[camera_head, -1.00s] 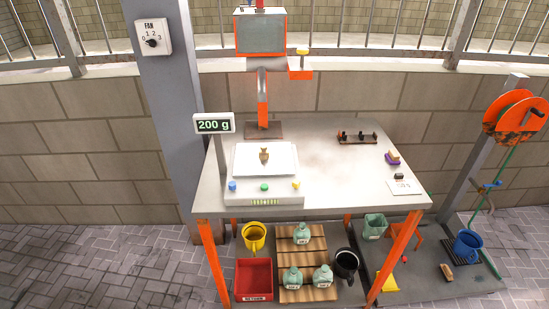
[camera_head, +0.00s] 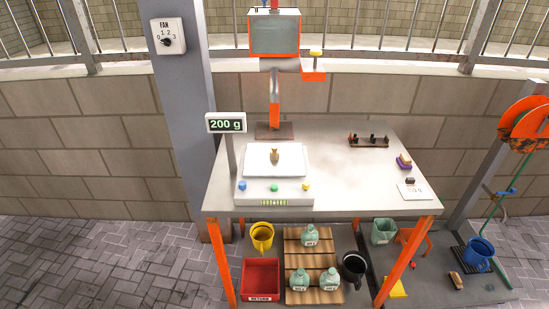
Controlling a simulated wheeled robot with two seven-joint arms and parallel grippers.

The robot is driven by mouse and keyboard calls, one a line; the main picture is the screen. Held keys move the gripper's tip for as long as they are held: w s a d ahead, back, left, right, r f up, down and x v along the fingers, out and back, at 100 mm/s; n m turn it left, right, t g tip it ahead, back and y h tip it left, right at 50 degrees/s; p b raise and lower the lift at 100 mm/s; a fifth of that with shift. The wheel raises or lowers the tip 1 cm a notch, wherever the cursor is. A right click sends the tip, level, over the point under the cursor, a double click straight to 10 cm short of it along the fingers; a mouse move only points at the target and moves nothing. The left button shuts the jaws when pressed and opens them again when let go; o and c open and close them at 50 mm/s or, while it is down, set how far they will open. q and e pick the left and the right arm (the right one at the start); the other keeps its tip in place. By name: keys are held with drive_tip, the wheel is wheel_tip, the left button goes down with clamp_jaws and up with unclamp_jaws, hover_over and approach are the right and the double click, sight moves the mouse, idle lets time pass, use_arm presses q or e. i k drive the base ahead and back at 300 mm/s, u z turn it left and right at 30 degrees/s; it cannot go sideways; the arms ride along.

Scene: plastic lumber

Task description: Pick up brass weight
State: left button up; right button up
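The brass weight (camera_head: 275,156) is a small gold-brown piece standing upright on the white pan of the scale (camera_head: 255,164). The scale sits on the left part of the white table, and its display (camera_head: 226,123) reads 200 g. Neither of my grippers shows in the head view.
The white table (camera_head: 342,178) has orange legs and a clear middle. A dark rack (camera_head: 369,141), a purple-and-tan block (camera_head: 404,162) and a label card (camera_head: 413,191) lie to the right. An orange-armed stand (camera_head: 275,95) rises behind the scale. Below are a red bin (camera_head: 261,279), bottles and buckets.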

sight(273, 153)
drive_tip(key=z, duration=1.1)
drive_tip(key=i, duration=0.5)
drive_tip(key=u, duration=2.15)
